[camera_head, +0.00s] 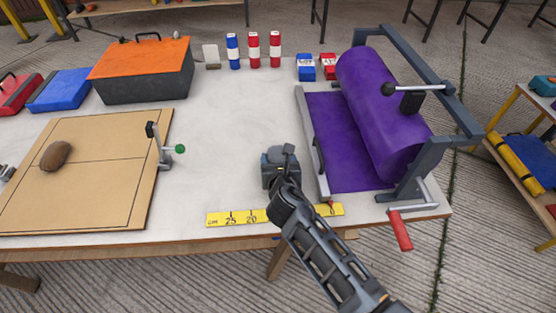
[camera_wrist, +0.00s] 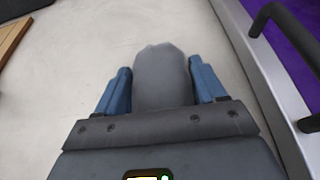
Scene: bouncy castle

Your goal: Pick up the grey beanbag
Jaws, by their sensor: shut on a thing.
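The grey beanbag (camera_wrist: 163,82) is a rounded grey lump between the two blue fingers of my gripper (camera_wrist: 162,88) in the wrist view. The fingers are shut on its two sides, and its far end sticks out past them. In the head view my gripper (camera_head: 279,163) is over the pale tabletop, just left of the purple roller frame. There the beanbag cannot be told apart from the gripper. I cannot tell whether it touches the table.
The roller frame (camera_head: 311,139) with its purple roll (camera_head: 385,110) stands close on the right. A yellow ruler strip (camera_head: 238,218) lies along the front edge. A wooden board (camera_head: 100,190) with a brown lump (camera_head: 56,155) and a clamp (camera_head: 160,147) is left. The table's middle is clear.

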